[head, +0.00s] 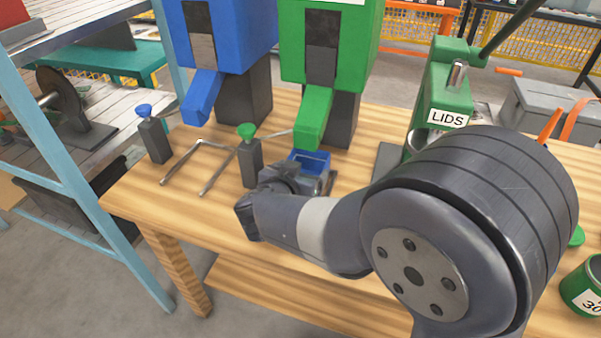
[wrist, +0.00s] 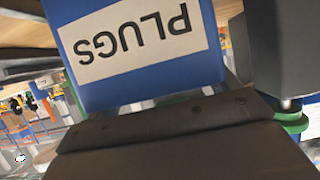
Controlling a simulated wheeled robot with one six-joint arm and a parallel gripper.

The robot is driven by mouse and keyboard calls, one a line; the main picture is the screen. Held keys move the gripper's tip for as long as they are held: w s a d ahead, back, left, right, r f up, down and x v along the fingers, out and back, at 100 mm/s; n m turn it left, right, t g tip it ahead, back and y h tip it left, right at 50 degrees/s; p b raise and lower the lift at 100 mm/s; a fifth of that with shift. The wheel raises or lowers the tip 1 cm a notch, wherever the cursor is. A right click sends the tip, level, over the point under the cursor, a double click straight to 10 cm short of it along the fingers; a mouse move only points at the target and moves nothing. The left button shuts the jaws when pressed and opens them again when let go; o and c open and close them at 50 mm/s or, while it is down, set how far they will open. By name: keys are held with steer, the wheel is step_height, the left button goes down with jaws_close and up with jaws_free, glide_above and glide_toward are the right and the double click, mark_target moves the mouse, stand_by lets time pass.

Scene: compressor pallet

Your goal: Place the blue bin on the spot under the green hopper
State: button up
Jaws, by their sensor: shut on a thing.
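The blue bin (head: 312,158) is below the chute of the green hopper (head: 327,50), mostly hidden behind my wrist and gripper. In the wrist view the bin (wrist: 205,70) fills the top middle, with a white PLUGS label upside down. My gripper (head: 315,183) is shut on the bin; its dark jaw (wrist: 165,135) spans the lower wrist view against the bin's label side. The spot under the green hopper is mostly covered by my arm and the bin. I cannot tell whether the bin touches the table.
The blue hopper (head: 222,40) stands to the left, with an empty metal guide frame (head: 200,167) before it. Posts with a blue knob (head: 144,110) and a green knob (head: 246,131) stand nearby. A green LIDS press (head: 446,95) is to the right on the wooden table (head: 135,190).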

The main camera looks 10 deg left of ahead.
steer(key=shift+f, duration=0.15)
steer(key=o, duration=1.2)
steer(key=shift+r, duration=0.2)
steer(key=shift+p+v, duration=1.4)
steer(key=shift+v, duration=4.6)
